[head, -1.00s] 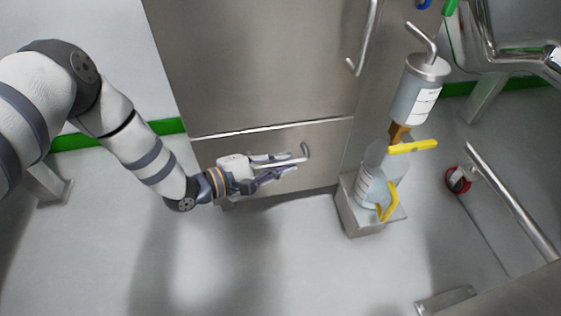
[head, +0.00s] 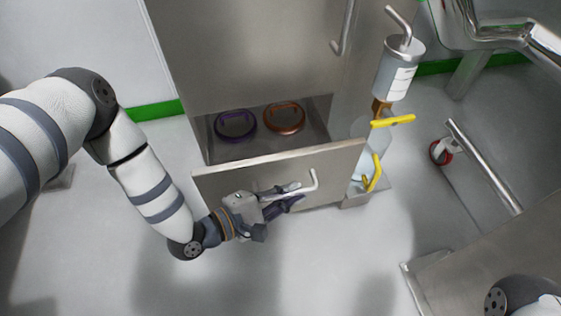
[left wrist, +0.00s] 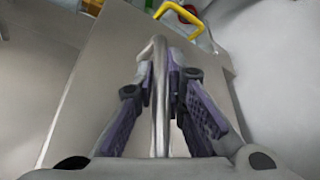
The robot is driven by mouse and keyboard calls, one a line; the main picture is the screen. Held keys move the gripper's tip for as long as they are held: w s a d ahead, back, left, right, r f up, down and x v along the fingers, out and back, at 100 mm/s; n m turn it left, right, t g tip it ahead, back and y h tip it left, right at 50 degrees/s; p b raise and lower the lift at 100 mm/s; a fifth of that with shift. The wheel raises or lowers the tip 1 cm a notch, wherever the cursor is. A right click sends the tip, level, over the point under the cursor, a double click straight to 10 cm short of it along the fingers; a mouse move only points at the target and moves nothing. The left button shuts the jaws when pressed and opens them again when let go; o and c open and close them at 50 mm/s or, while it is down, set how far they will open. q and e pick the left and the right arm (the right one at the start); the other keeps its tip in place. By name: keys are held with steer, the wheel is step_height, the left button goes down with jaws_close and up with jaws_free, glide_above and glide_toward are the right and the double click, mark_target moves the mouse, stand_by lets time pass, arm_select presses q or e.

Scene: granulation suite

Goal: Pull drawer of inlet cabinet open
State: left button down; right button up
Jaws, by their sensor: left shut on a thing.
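The inlet cabinet (head: 255,55) is a tall grey metal cabinet. Its low drawer (head: 225,183) stands pulled out, and its inside shows behind the front panel. A purple ring-shaped item (head: 236,125) and a copper-brown one (head: 285,118) lie in the drawer. My left gripper (head: 290,194) is at the drawer front, shut on the metal bar handle (head: 314,184). In the left wrist view the handle (left wrist: 160,85) runs between the two fingers. My right gripper is not in view; a part of my right arm shows at the lower right corner.
A metal canister (head: 398,75) and a clear bottle with yellow handles (head: 372,175) stand on a small ledge right of the drawer. A wheeled metal frame (head: 485,165) stands further right. The floor before the drawer is clear.

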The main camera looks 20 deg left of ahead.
arm_select(q)
steer(key=s+d+p, duration=0.1)
steer(key=s+d, duration=0.7)
steer(key=s, duration=0.4)
steer(key=shift+p, duration=0.3)
steer(key=c, duration=1.7)
jaws_free()
steer(key=shift+o, duration=0.2)
steer(key=shift+s, duration=0.1)
steer(key=v, duration=1.2)
steer(key=shift+d+f, duration=0.1)
